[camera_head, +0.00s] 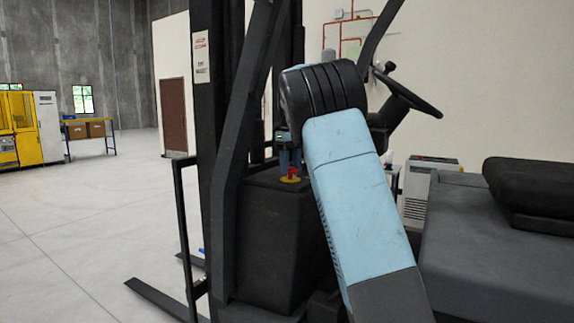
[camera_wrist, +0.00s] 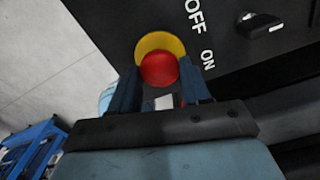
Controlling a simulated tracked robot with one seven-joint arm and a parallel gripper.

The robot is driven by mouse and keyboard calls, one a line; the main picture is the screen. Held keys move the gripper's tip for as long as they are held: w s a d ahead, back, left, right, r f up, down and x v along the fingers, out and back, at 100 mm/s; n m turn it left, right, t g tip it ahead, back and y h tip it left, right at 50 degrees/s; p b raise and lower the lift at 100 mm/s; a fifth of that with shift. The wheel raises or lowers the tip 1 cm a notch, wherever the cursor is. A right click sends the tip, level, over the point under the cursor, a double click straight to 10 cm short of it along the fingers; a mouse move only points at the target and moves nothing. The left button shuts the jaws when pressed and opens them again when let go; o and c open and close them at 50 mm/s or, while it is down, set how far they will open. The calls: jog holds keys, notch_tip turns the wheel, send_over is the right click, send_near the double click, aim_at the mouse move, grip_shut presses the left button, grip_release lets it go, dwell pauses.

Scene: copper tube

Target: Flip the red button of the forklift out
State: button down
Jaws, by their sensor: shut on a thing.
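The red button (camera_wrist: 159,70) shows in the wrist view between my gripper's two fingers, with a yellow ring (camera_wrist: 158,42) behind it. My gripper (camera_wrist: 163,84) is shut on the button, one finger on each side. In the head view the red button (camera_head: 292,172) sits on its yellow base on top of the forklift's dark console (camera_head: 262,235). My gripper (camera_head: 288,160) is partly hidden there behind my arm. The panel (camera_wrist: 225,25) beside the button carries the white words OFF and ON.
A key switch (camera_wrist: 258,24) is on the panel to the right of the button. The forklift's mast (camera_head: 212,110) stands left of the console, the steering wheel (camera_head: 405,92) and black seat (camera_head: 530,190) to the right. Open floor (camera_head: 80,220) lies at left.

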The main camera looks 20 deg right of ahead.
aim_at(291, 168)
jog(key=shift+r, duration=0.85)
jog(key=c, duration=0.5)
grip_release()
notch_tip(291, 168, up, 14)
jog(key=shift+f, duration=0.2)
